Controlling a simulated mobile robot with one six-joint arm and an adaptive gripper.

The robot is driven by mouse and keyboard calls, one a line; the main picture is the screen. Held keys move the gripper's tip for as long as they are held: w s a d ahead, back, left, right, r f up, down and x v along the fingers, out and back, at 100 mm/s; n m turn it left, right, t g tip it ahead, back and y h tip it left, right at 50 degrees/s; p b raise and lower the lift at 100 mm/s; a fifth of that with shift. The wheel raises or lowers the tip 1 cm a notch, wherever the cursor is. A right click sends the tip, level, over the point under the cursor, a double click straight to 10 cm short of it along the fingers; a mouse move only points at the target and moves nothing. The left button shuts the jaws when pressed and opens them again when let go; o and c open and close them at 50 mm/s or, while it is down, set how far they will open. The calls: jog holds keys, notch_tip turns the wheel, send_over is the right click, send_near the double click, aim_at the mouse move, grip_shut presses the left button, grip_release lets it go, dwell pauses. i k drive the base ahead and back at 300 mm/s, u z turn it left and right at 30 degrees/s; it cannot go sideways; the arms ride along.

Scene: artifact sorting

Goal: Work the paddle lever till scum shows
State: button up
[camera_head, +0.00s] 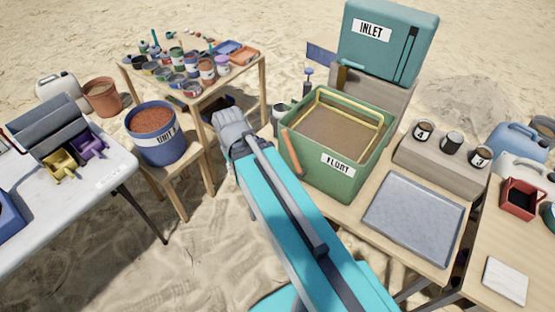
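The green tank (323,187) labelled like "FLOAT" stands on the wooden bench. It holds a flat brown surface (335,137), with a yellow frame (350,107) around its upper inside. No distinct scum layer can be made out. An orange lever (292,150) leans at the tank's front left side; it looks like the paddle lever. My gripper (229,122) is left of the tank, apart from the lever in the picture. Its fingers point away and are partly hidden, so their opening cannot be told. I see nothing held in it.
A teal "INLET" box (388,48) stands behind the tank. A grey tray (414,216) and a block with numbered cups (440,163) are to the right. A blue bucket (155,146) sits on a stool at left. A table of paint pots (190,95) stands behind my gripper.

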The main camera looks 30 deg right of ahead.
aim_at(301, 172)
jog(key=u, duration=0.8)
jog(key=k, duration=1.2)
jog(key=z, duration=1)
jog(key=i, duration=0.7)
